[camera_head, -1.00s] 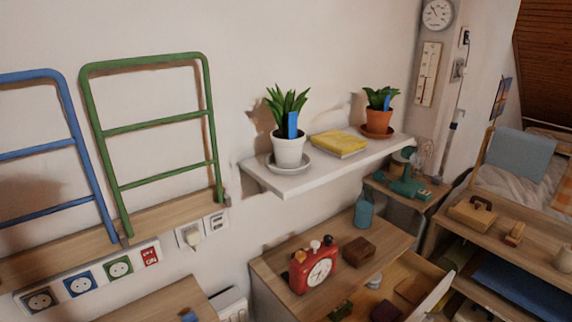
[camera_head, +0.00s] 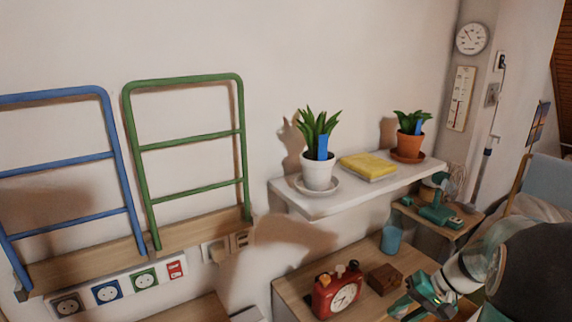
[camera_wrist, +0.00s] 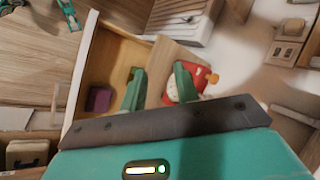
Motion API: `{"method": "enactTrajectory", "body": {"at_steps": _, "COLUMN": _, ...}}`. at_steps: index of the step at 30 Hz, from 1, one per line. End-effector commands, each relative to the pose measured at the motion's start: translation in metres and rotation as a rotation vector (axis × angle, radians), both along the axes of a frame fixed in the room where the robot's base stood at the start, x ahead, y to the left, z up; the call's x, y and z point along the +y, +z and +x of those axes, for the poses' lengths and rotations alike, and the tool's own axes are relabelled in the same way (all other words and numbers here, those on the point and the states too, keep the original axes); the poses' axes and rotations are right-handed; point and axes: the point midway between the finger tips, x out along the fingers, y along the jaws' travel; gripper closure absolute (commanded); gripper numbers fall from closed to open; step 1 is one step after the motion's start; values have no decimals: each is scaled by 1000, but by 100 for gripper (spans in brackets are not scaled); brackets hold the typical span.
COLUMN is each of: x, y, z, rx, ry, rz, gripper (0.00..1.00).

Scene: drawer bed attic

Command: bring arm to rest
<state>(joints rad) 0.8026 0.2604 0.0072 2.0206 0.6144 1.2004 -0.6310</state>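My gripper (camera_head: 402,308) shows at the lower right of the head view, green and white, with my arm behind it. It is over the wooden chest (camera_head: 290,288), close to the brown block (camera_head: 384,279) in the picture. In the wrist view, the two green fingers of my gripper (camera_wrist: 158,85) are apart with nothing held between them. Beyond them are the open drawer (camera_wrist: 107,62) with a purple thing (camera_wrist: 99,98) in it and the red alarm clock (camera_wrist: 190,80), partly hidden by a finger.
A white shelf (camera_head: 310,207) carries two potted plants and a yellow book (camera_head: 368,166). The red clock (camera_head: 336,292) and a blue bottle (camera_head: 391,238) stand on the chest. A green drill (camera_head: 438,208) lies behind. Blue and green racks lean at left.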

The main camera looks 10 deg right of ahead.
Motion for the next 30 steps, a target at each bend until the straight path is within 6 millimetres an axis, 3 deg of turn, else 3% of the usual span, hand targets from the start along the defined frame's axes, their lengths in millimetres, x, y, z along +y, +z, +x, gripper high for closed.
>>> {"method": "enactTrajectory", "body": {"at_steps": 1, "x": 21, "y": 15, "z": 1, "rx": 3, "ry": 38, "rz": -50, "gripper": 69}}
{"method": "enactTrajectory", "body": {"at_steps": 6, "x": 76, "y": 48, "z": -8, "rx": 10, "ry": 124, "rz": -203, "gripper": 69}}
{"method": "enactTrajectory", "body": {"at_steps": 15, "x": 156, "y": 95, "z": -43, "rx": -77, "ry": 240, "rz": -465, "gripper": 69}}
{"method": "enactTrajectory", "body": {"at_steps": 24, "x": 209, "y": 125, "z": -88, "rx": -271, "ry": 304, "rz": -665, "gripper": 69}}
{"method": "enactTrajectory", "body": {"at_steps": 30, "x": 222, "y": 132, "z": -104, "rx": -360, "ry": 314, "rz": -718, "gripper": 69}}
